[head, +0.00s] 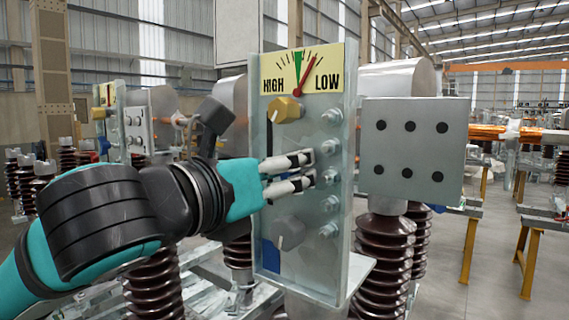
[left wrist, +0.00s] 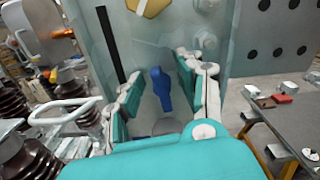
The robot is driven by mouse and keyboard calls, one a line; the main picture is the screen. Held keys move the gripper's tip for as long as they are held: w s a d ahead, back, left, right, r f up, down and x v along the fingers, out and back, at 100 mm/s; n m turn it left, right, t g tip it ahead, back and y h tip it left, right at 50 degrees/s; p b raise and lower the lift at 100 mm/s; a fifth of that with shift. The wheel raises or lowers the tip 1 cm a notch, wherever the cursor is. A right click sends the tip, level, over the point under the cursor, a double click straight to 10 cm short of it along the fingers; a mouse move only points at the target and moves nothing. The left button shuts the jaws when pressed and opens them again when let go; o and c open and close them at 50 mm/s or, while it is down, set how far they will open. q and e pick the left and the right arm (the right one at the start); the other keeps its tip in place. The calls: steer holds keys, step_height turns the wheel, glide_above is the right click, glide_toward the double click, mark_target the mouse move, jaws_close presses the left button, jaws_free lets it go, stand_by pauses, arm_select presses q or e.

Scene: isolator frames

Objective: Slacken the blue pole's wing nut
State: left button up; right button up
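The blue wing nut (left wrist: 160,88) stands upright on the clear, greenish panel in the left wrist view. In the head view it is hidden behind my left gripper (head: 310,168). The left gripper's fingers (left wrist: 158,78) are open, one on each side of the blue wing nut, with a visible gap on both sides. A yellow wing nut (head: 285,110) sits above on the same panel (head: 318,262), and a grey one (head: 288,233) sits below. My right gripper is in neither view.
A HIGH/LOW gauge (head: 302,72) tops the panel, its red needle right of the green mark. Several bolts (head: 331,118) line the panel's right side. A grey box with black holes (head: 412,148) stands to the right. Brown ribbed insulators (head: 386,262) stand below.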

arm_select(q)
jaws_close()
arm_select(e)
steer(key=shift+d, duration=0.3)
